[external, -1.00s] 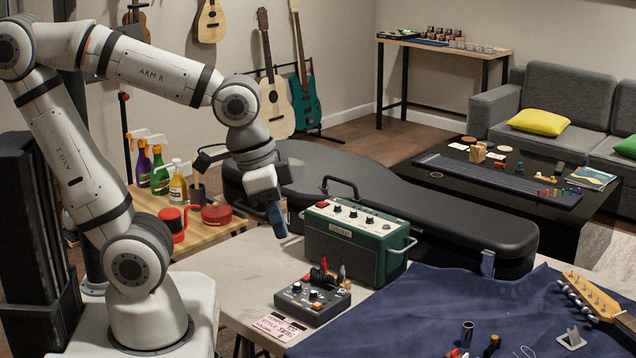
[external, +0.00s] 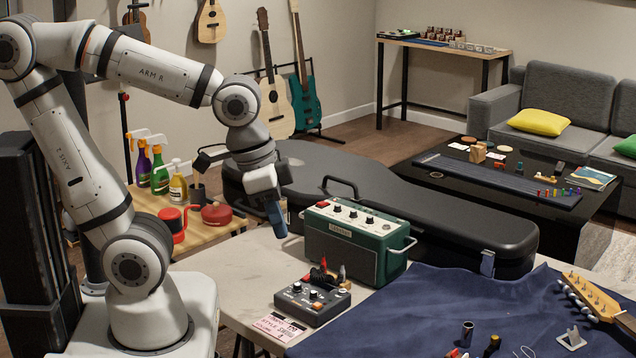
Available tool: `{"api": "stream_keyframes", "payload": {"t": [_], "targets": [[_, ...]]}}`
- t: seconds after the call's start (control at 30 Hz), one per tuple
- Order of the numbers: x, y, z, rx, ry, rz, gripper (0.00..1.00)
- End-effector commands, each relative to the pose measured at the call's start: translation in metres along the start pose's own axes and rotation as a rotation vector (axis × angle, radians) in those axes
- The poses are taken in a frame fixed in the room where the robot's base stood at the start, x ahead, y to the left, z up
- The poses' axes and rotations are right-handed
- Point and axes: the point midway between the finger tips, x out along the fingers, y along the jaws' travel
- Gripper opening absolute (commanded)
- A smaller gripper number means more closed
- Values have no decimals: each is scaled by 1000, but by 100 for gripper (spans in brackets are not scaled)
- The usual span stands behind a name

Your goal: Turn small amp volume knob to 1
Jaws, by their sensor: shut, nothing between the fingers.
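The knob labels and pointer settings are too small to read, so I cannot tell which is the volume knob. My gripper (external: 277,222) hangs with its fingers pointing down, just left of the amp and apart from it, at about the height of its top. It is shut and empty.
A black guitar case (external: 450,215) lies behind the amp. A dark pedal box (external: 312,302) with small tools sits in front, beside a pink note (external: 279,326). A blue cloth (external: 420,305) covers the bench at right. Bare bench (external: 240,270) shows at left.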

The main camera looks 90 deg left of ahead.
Motion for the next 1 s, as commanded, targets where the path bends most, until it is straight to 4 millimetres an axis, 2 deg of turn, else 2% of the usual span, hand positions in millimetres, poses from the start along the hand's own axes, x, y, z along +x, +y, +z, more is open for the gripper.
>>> {"api": "stream_keyframes", "payload": {"t": [0.03, 0.17, 0.27, 0.47, 0.6, 0.73, 0.87, 1.0], "targets": [[0, 0, 0, 0, 0, 0, 4], [-2, -7, -13, -17, -9, -7, 15], [-3, -23, -39, -51, -29, -21, 23], [5, -86, -110, -148, -82, -52, 39], [19, -145, -150, -218, -119, -69, 39], [40, -209, -175, -282, -154, -78, 39], [67, -279, -186, -349, -187, -83, 39], [99, -358, -182, -420, -220, -83, 39]]}}
